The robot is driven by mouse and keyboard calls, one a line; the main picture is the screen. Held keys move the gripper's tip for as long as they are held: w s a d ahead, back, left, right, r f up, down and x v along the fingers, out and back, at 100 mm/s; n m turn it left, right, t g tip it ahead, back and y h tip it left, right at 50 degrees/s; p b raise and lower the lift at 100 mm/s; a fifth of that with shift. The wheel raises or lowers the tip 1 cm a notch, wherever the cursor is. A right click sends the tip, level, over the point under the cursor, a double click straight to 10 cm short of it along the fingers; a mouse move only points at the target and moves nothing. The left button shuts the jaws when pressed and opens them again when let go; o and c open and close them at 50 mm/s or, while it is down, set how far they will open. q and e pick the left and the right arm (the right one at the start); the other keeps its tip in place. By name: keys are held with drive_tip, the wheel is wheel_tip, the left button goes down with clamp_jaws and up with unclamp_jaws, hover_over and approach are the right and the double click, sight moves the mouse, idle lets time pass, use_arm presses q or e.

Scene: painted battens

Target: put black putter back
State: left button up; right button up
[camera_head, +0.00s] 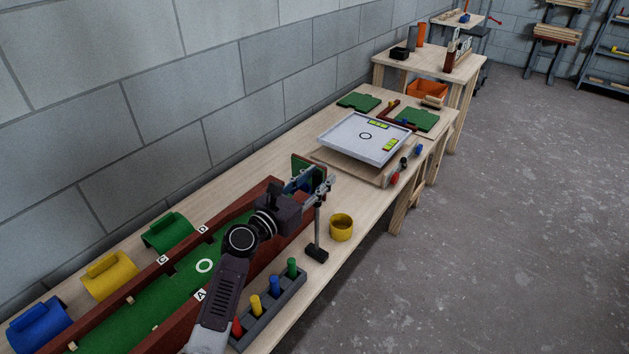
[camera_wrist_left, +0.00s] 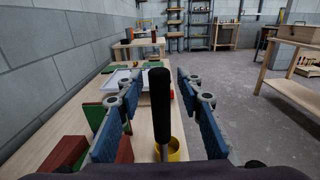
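The black putter (camera_head: 317,254) stands upright by the table's front edge, its dark head low at the tabletop and its thin shaft rising to my left gripper (camera_head: 323,186). In the left wrist view its black handle (camera_wrist_left: 160,95) is upright between the blue finger pads of the left gripper (camera_wrist_left: 159,95). A gap shows on each side of the handle, so the fingers look open around it. A dark grey rack (camera_head: 272,309) with red, blue, yellow and green pegs lies nearer along the front edge. My right gripper is not in view.
A yellow cup (camera_head: 341,227) stands just right of the putter; it also shows in the left wrist view (camera_wrist_left: 174,150). A green putting lane (camera_head: 165,303) with red-brown walls lies left. A white tray board (camera_head: 345,145) is farther along. Colored arches line the wall side.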

use_arm(q)
drive_tip(key=shift+r, duration=0.15)
drive_tip(key=v, duration=1.2)
